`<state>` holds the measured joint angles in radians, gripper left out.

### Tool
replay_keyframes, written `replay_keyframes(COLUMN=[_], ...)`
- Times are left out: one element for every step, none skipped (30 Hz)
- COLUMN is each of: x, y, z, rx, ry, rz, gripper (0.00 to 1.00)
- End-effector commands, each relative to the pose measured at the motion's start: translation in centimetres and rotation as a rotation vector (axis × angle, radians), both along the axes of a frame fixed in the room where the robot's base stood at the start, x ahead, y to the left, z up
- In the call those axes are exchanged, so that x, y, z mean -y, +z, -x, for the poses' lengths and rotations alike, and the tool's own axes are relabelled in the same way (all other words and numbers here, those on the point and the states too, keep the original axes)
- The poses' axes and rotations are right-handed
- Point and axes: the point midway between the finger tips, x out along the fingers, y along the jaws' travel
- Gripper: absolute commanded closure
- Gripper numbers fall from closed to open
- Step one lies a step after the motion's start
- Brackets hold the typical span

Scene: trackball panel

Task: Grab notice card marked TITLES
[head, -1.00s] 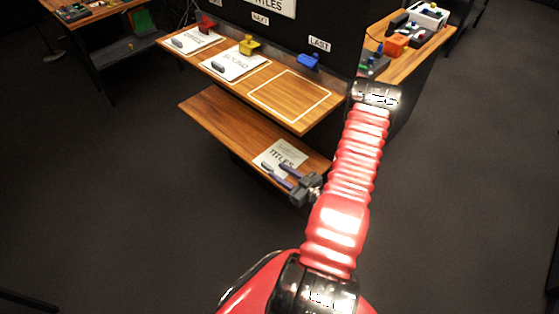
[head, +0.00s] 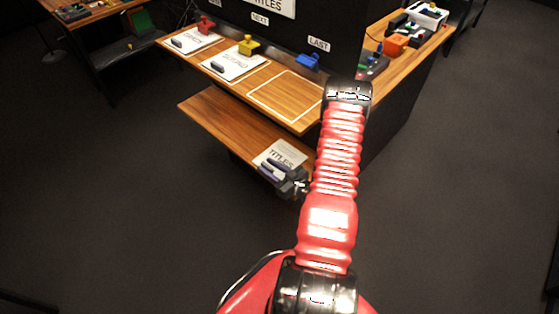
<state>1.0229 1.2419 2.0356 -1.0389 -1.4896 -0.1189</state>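The white notice card marked TITLES (head: 273,152) lies on the lower wooden shelf, near its right front end. Its upper part and lettering show; its near part is hidden by my gripper. My gripper (head: 272,168) is over the near edge of the card, with its fingers pointing left. Whether the fingers have closed on any part of the card is too small and covered to tell.
The lower shelf (head: 225,115) is otherwise bare. Above it, the upper shelf (head: 312,121) holds two white cards (head: 236,65) (head: 193,42) with grey grips, and an empty white-outlined place (head: 287,94) below the LAST label (head: 319,44). A side table (head: 430,42) stands at right.

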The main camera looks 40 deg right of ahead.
Motion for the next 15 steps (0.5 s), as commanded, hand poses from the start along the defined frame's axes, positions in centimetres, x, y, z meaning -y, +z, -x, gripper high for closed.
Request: replay_keyframes(x=[-0.1,-0.08,-0.06,-0.05,-0.04,-0.05,-0.04,-0.04,-0.04,-0.05,-0.05,-0.05,-0.06,-0.06,-0.06], y=[-0.09,-0.11,-0.14,-0.15,-0.15,-0.15,-0.16,-0.16,-0.16,-0.15,-0.15,-0.15,-0.15,-0.15,-0.15], z=[-0.43,-0.58,-0.73,-0.8,-0.84,-0.85,-0.84,-0.83,-0.83,-0.81,-0.81,-0.81,-0.81,-0.81,-0.81], rx=[0.0,0.0,0.0,0.0,0.0,0.0,0.0,0.0,0.0,0.0,0.0,-0.001,-0.001,-0.001,-0.001], ry=[0.002,0.001,0.0,0.0,0.0,-0.001,-0.001,-0.001,-0.001,0.0,0.0,0.0,0.0,0.0,0.0], rz=[0.0,0.0,0.0,0.0,0.0,0.0,0.0,0.0,0.0,-0.001,-0.001,-0.001,-0.001,-0.001,-0.001], gripper=[0.66,0.66,0.66,0.66,0.66,0.66,0.66,0.66,0.66,0.66,0.66,0.66,0.66,0.66,0.66])
